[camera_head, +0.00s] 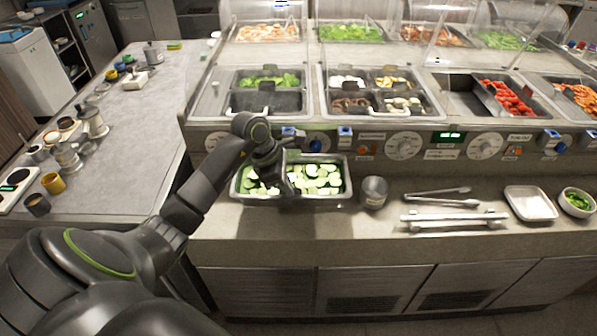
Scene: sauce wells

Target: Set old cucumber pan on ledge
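The cucumber pan (316,198) is a metal pan filled with sliced cucumber. It is at the front ledge (400,228), left of a small metal cup, and looks level. I cannot tell for sure whether its base touches the ledge. My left gripper (290,186) reaches down over the middle of the pan, and its wrist covers part of the cucumber. The fingers are dark and mostly hidden, so I cannot tell whether they grip the pan. My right gripper is not in view.
A metal cup (374,192), tongs (438,197), a long metal bar (455,218), a white tray (530,203) and a bowl of greens (576,202) stand to the right on the ledge. Food wells (377,92) lie behind. A grey side counter (140,130) is at left.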

